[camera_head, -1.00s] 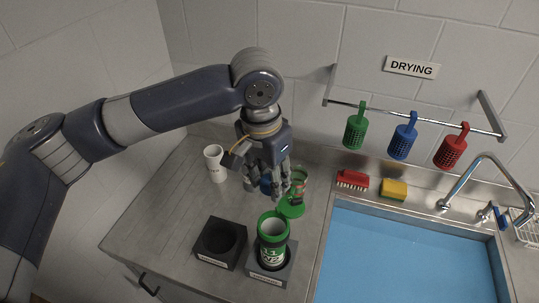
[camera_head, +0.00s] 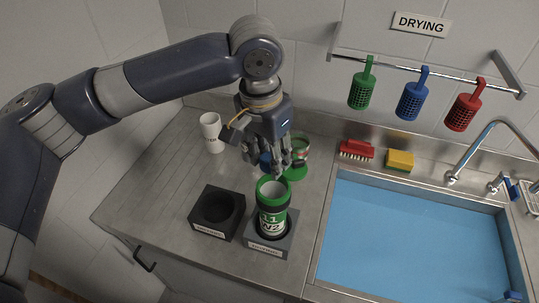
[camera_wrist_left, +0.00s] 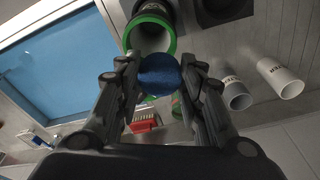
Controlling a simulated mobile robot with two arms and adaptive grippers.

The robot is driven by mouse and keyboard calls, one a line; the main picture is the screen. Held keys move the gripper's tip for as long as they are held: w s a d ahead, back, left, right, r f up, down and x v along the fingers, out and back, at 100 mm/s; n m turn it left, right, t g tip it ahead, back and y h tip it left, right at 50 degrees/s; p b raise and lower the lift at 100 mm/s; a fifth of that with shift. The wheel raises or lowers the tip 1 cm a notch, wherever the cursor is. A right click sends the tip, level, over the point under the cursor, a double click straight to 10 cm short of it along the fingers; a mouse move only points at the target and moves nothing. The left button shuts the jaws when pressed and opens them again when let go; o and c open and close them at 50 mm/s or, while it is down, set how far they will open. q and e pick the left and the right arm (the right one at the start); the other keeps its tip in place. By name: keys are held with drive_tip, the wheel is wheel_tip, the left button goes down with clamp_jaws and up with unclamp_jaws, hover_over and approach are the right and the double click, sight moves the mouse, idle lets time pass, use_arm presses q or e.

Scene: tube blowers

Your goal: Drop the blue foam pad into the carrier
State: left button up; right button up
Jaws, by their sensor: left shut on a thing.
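The blue foam pad (camera_head: 265,160) is small and round. My left gripper (camera_head: 272,163) is shut on it, and the wrist view shows the pad (camera_wrist_left: 159,76) between the fingers (camera_wrist_left: 160,84). The carrier (camera_head: 272,222) is a green-rimmed tube with a white label, upright in the right-hand dark block with its open end up. The pad is above the counter, just behind the carrier's mouth in the head view. In the wrist view the carrier's open mouth (camera_wrist_left: 150,36) lies just beyond the pad. The right gripper is out of view.
An empty dark block (camera_head: 205,228) stands left of the carrier. A green lid-like part (camera_head: 296,173) lies behind it, partly hidden by the fingers. A white cup (camera_head: 210,133) stands at the back left. The blue-bottomed sink (camera_head: 410,240) is right; a red brush (camera_head: 356,150) lies behind it.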

sight(264, 164)
use_arm(q)
drive_tip(key=o, duration=0.8)
drive_tip(key=shift+r, duration=0.1)
wheel_tip(264, 164, up, 12)
drive_tip(key=s+a, duration=0.1)
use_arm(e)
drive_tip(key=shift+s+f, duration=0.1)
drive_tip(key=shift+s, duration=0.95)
